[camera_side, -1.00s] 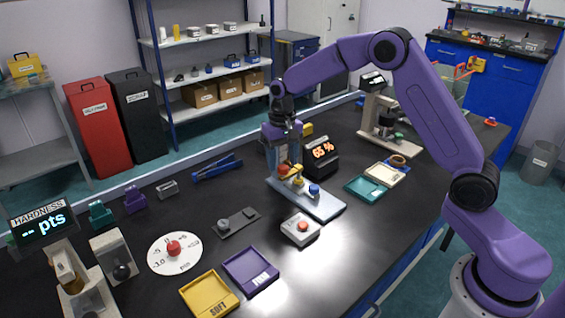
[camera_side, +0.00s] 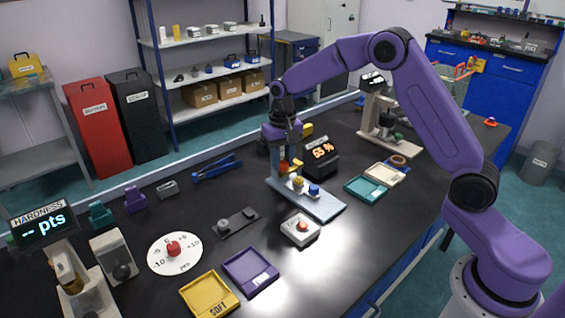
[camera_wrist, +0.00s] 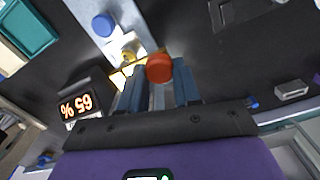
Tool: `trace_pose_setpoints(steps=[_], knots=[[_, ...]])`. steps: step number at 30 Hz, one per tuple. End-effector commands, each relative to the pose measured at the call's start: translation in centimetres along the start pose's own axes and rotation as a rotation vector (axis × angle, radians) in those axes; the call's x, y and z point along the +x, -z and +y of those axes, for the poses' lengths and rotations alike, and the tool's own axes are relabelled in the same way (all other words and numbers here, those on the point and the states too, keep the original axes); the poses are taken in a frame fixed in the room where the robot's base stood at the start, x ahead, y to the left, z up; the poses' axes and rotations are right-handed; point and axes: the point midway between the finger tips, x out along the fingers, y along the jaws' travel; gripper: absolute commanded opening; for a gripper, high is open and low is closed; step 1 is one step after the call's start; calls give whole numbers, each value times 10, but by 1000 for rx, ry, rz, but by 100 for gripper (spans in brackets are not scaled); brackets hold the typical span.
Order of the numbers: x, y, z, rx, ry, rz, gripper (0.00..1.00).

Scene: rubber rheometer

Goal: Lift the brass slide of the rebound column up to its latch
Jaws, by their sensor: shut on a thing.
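The rebound column stands on a pale blue-grey base plate (camera_side: 325,208), near the middle of the bench. My gripper (camera_side: 284,160) points down at the column and hides much of it. A red knob (camera_side: 284,168) shows at its fingertips. In the wrist view, the red knob (camera_wrist: 159,68) lies in front of the fingers (camera_wrist: 155,90), with a brass-yellow part (camera_wrist: 122,72) of the slide beside them. My gripper is shut on the brass slide; the contact is mostly hidden. The latch cannot be made out.
Yellow (camera_side: 297,181) and blue (camera_side: 314,190) knobs stand on the base plate. A display reading 65 % (camera_side: 321,155) is close behind. A white box with a red button (camera_side: 301,229) is in front. A teal tray (camera_side: 366,187) lies to the right.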

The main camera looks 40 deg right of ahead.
Motion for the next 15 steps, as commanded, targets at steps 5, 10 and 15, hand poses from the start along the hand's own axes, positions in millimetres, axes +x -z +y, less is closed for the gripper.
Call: trace_pose_setpoints(steps=[5,10,15], knots=[[-40,1,-1,-1,4,7,0],[-90,1,-1,1,4,8,0],[-134,1,-1,0,3,6,0]])
